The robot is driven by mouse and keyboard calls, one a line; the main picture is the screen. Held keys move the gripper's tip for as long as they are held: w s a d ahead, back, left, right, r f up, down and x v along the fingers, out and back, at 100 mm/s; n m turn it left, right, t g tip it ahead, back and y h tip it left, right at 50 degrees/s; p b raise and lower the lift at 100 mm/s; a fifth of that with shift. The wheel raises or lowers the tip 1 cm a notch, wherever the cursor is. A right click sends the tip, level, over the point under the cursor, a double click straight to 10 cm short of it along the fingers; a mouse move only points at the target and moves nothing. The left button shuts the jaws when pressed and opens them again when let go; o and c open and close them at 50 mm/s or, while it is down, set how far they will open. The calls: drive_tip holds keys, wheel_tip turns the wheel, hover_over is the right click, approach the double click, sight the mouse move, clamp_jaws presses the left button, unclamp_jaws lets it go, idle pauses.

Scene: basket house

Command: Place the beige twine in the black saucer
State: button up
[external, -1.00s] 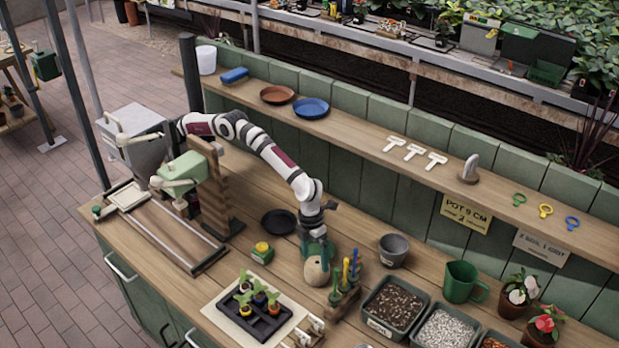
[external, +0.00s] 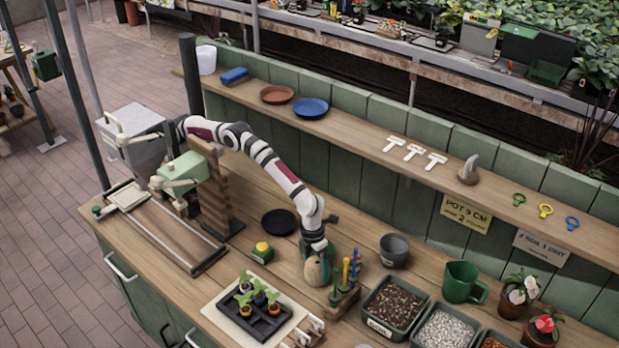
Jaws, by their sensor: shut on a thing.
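The beige twine (external: 315,270) is a round ball on the bench near the middle of the external view, left of the rack of coloured-handled tools. My gripper (external: 317,259) points down over it and is shut on it, with its fingers at the ball's upper part. I cannot tell whether the twine still touches the bench. The black saucer (external: 279,222) lies flat and empty on the bench, behind and to the left of the twine.
The tool rack (external: 346,280) is close right of the twine. A grey pot (external: 394,249) and soil bin (external: 396,303) stand farther right.

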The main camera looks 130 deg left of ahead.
sight(317, 264)
wheel_tip(317, 264, up, 4)
drive_tip(key=shift+r, duration=0.1)
drive_tip(key=s+d+r, duration=0.6)
drive_tip(key=d+r, duration=0.1)
drive_tip(key=d, duration=0.2)
drive_tip(key=s+a+n+g+y, duration=0.1)
drive_tip(key=s+a+n, duration=0.7)
drive_tip(key=s+a, duration=0.9)
drive_tip(key=shift+n, duration=0.5)
drive_tip(key=f, duration=0.3)
drive_tip(key=a+f, duration=0.1)
drive_tip(key=f, duration=0.6)
drive_tip(key=shift+s+a+f, duration=0.3)
drive_tip(key=shift+s, duration=0.05)
drive_tip(key=o, duration=1.3)
drive_tip(key=shift+f, duration=0.1)
drive_tip(key=r, duration=0.8)
drive_tip(key=d+r, duration=0.1)
drive_tip(key=r, duration=0.3)
drive_tip(key=shift+s+r, duration=0.1)
drive_tip(key=shift+r, duration=0.05)
